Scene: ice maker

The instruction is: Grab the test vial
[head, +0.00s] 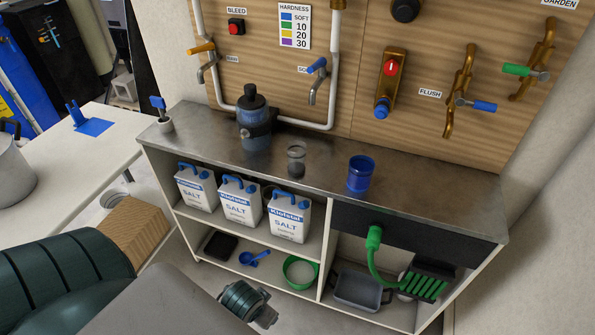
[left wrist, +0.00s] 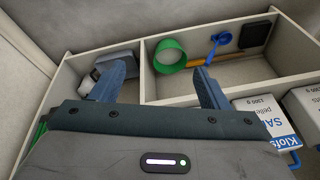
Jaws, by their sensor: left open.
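A small clear cylindrical vessel (head: 296,160), which looks like the test vial, stands upright on the metal counter top (head: 420,205). It is between a dark bottle and a blue cup. It does not show in the left wrist view. My left gripper (left wrist: 159,67) is open, with nothing between its fingers. In the left wrist view it points at the lower shelves, below the counter and away from the vial. In the head view only part of my arm shows at the bottom; the fingertips cannot be made out. My right gripper is not in view.
A blue bottle with a black cap (head: 254,125) and a blue cup (head: 360,174) flank the vial. White salt jugs (head: 241,201) stand on the shelf below. A tap (head: 315,82) juts out above the counter.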

